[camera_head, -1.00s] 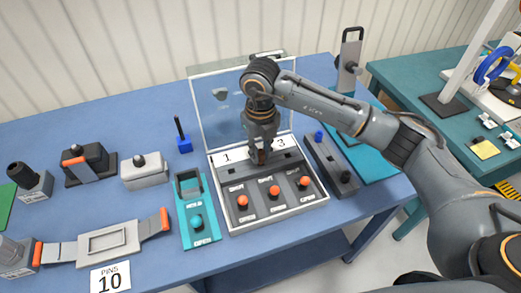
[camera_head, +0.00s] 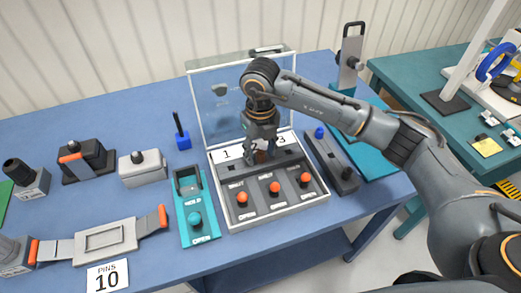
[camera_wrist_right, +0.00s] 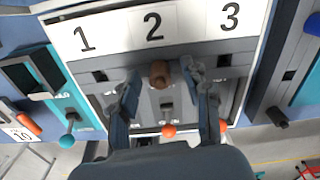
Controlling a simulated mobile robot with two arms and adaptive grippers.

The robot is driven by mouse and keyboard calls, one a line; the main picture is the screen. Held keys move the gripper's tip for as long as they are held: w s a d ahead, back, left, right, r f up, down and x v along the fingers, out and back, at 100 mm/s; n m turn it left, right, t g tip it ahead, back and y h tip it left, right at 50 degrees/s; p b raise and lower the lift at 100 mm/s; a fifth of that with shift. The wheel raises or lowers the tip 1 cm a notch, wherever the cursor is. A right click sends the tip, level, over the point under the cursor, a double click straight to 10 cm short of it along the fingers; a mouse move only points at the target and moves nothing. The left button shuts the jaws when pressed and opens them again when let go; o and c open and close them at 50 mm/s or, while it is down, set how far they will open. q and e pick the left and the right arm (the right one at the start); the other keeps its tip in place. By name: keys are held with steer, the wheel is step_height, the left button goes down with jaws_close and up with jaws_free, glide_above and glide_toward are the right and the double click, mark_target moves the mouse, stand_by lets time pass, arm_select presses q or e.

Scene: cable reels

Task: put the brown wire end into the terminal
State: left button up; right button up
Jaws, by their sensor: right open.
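The brown wire end (camera_wrist_right: 159,74) shows in the right wrist view as a short brown cylinder at the middle position of the terminal box (camera_wrist_right: 113,68), below the number 2. In the head view a bit of brown (camera_head: 262,156) shows between the fingers, at the back of the terminal box (camera_head: 234,210). My right gripper (camera_head: 262,160) is open over the box. In the right wrist view its two fingers (camera_wrist_right: 160,82) stand on either side of the brown end, with gaps. How deep the end sits cannot be told. My left gripper is not in view.
The box has a raised clear lid (camera_head: 225,95) behind it and several orange-knobbed levers (camera_head: 276,188) in front. A teal lever unit (camera_head: 193,212) stands at its left, a dark grey unit (camera_head: 328,160) at its right. The blue table's front left holds a clamp fixture (camera_head: 104,240).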

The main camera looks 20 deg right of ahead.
mark_target(261, 153)
step_height(261, 153, up, 12)
stand_by(0.6)
stand_by(0.4)
